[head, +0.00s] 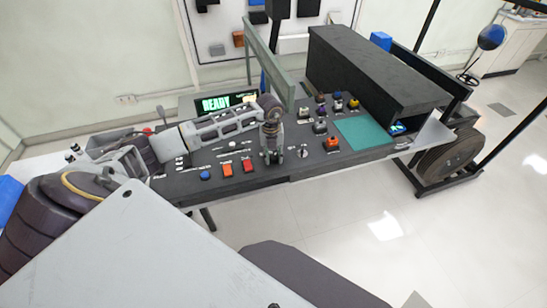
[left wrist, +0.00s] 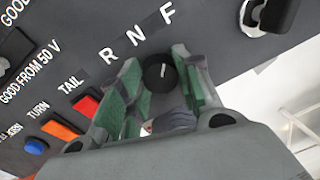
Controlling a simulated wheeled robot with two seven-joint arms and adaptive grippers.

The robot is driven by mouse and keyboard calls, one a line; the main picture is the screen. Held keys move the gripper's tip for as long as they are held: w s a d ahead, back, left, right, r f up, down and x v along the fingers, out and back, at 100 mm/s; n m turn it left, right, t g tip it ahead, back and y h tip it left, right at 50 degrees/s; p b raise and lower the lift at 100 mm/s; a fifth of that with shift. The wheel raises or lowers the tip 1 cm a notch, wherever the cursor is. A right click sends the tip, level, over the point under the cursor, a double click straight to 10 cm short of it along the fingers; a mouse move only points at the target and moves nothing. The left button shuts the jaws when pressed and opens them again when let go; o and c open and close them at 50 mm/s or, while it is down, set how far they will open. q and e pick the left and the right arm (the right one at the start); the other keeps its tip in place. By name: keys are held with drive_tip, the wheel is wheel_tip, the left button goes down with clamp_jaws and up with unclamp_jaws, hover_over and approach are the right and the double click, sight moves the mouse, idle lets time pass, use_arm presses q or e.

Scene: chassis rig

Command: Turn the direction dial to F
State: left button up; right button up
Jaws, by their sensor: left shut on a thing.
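The direction dial (left wrist: 160,76) is a round black knob with a short white pointer line, between my left gripper's green-padded fingers in the left wrist view. The letters R, N and F (left wrist: 168,13) are printed in a slanting row above it. The white line points up, roughly toward F. My left gripper (head: 272,155) reaches down onto the console; it also shows in the left wrist view (left wrist: 162,85), shut on the dial. In the head view the gripper hides the dial. My right gripper is not in view.
The console (head: 190,188) carries orange and red switches (head: 248,166), a blue button (head: 205,175) and several knobs to the right. A green READY display (head: 217,103) and an upright grey-green panel (head: 282,70) stand behind. A long dark box (head: 370,68) lies at right.

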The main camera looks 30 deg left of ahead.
sight(272, 156)
use_arm(q)
drive_tip(key=shift+m, duration=0.6)
drive_tip(key=o, duration=1)
drive_tip(key=shift+o, duration=0.2)
wheel_tip(272, 156, up, 12)
drive_tip(key=shift+s+a, duration=0.15)
drive_tip(key=shift+a, duration=0.2)
idle(0.3)
